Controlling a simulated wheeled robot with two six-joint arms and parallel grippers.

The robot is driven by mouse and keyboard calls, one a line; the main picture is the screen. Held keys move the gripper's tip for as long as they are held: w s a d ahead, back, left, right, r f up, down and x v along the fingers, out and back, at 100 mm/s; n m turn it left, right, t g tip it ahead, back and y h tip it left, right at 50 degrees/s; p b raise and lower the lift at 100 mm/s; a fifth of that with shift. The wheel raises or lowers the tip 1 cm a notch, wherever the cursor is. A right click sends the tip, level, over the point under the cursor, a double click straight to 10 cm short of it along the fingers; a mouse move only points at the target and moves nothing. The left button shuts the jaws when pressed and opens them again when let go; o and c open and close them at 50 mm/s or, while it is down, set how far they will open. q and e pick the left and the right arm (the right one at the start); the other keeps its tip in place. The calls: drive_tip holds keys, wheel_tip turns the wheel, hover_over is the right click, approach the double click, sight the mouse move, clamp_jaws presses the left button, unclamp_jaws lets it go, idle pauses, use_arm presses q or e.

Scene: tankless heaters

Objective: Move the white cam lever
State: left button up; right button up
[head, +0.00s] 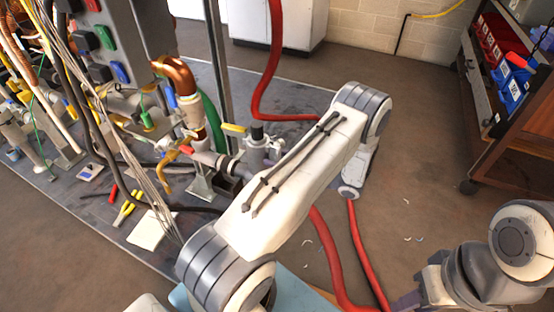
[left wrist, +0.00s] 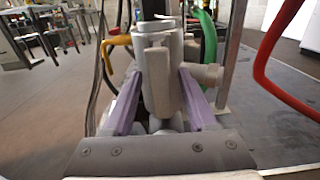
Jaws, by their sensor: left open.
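In the left wrist view a pale grey, upright cylindrical fitting (left wrist: 158,72) stands between the two purple fingers of my left gripper (left wrist: 160,92). The fingers are open, one on each side; I cannot tell whether they touch it. A pale upright piece on the fitting's near face looks like the cam lever (left wrist: 158,85), but its outline is unclear. In the head view a similar grey fitting (head: 258,152) with a dark top stands beside my left arm, which hides most of my left gripper.
Pipes, valves and hoses crowd the grey mat (head: 290,97) at left. Red hoses (head: 330,255) run behind and below my left arm. Yellow-handled pliers (head: 128,207) lie at left. A cart with bins (head: 480,120) stands at right. Open floor (head: 420,180) lies between.

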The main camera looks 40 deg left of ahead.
use_arm(q)
clamp_jaws()
idle(1.4)
